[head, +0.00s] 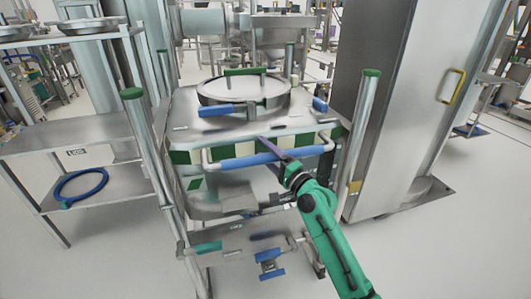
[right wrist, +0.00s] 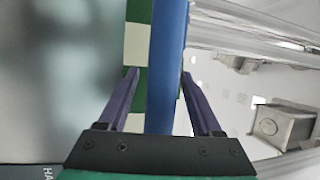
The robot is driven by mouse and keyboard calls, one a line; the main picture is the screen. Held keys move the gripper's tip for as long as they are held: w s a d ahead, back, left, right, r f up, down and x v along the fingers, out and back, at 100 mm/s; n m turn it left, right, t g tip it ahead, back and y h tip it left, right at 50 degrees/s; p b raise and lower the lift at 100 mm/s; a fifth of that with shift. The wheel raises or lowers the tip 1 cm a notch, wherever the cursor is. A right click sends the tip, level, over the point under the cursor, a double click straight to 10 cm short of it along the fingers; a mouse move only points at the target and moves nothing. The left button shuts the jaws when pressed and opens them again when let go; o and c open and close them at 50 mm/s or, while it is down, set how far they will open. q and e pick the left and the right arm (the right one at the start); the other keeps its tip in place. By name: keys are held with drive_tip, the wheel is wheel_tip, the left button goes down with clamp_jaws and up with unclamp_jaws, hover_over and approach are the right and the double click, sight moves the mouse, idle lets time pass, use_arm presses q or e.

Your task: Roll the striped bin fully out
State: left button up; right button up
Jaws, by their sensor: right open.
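The striped bin (head: 190,157) is a steel container with a green-and-white checked band, standing in a frame between metal posts. A round lid with a clamp sits on its top. A blue-gripped handle bar (head: 245,160) runs across its front. My right gripper (head: 272,150) reaches the right part of this bar, its purple fingers apart. In the right wrist view, the blue bar (right wrist: 168,60) passes between the open fingers (right wrist: 160,73), with the checked band (right wrist: 138,45) behind the left finger. Contact with the bar cannot be told. My left gripper is out of view.
A steel shelf table (head: 75,135) with a blue ring (head: 80,186) stands at the left. A tall steel cabinet (head: 395,100) stands close on the right. Below the bin are a lower frame and a blue pedal-like part (head: 270,265). The floor in front is clear.

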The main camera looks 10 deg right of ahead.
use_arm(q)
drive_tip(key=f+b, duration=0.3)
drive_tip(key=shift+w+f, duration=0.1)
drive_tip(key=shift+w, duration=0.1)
use_arm(e)
drive_tip(key=v, duration=1.4)
drive_tip(key=shift+s+f, duration=0.1)
drive_tip(key=shift+f, duration=0.05)
